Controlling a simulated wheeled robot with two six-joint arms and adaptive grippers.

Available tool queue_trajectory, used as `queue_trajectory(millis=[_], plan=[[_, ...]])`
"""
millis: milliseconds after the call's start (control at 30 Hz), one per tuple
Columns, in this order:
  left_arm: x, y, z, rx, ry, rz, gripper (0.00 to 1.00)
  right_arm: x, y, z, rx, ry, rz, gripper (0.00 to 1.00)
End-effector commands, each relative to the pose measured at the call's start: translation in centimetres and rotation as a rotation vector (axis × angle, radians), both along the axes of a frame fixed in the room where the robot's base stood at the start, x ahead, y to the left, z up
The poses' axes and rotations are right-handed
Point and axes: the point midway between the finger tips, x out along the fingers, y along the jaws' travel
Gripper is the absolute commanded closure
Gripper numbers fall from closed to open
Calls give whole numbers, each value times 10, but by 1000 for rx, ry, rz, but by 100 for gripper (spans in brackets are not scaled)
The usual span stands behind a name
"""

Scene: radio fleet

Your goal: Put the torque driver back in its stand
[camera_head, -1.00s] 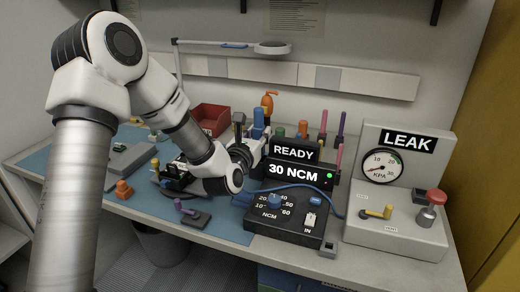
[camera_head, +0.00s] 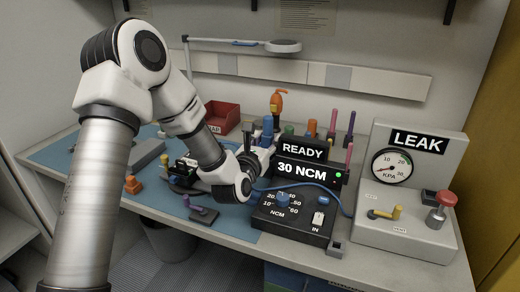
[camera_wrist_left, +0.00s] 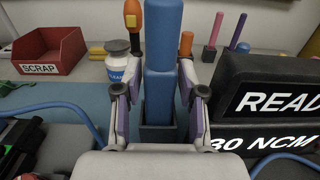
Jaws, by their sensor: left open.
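The blue torque driver (camera_wrist_left: 162,70) stands upright in the left wrist view. Its lower end sits in a dark square stand (camera_wrist_left: 158,136). My left gripper (camera_wrist_left: 160,88) is open, with one finger on each side of the driver. A gap shows between the fingers and the driver. In the head view the driver (camera_head: 268,126) shows above my left gripper (camera_head: 262,150), which hides its lower part and the stand. My right gripper is not in view.
The black torque display (camera_head: 303,165) reads READY and 30 NCM, close on the right. A red scrap bin (camera_wrist_left: 48,52), a white bottle (camera_wrist_left: 119,62) and an orange-handled tool (camera_wrist_left: 132,22) stand behind. The leak tester (camera_head: 410,232) is farther right.

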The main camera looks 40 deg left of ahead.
Motion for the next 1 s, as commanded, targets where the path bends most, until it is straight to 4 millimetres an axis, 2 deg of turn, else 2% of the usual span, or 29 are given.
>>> queue_trajectory(millis=[167,300,333,400,600,767,1000], plan=[[-41,-9,-3,-7,2,0,60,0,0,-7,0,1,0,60],[-82,-19,-3,-6,3,-1,60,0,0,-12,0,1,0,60],[-87,-20,3,-4,3,0,60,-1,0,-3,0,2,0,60],[-88,-21,10,5,9,3,60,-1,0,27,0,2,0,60],[-102,-24,8,3,8,3,60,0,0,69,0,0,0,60],[-110,-26,3,0,4,0,60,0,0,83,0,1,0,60],[-112,-26,-1,-1,0,-1,60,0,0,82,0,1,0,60]])
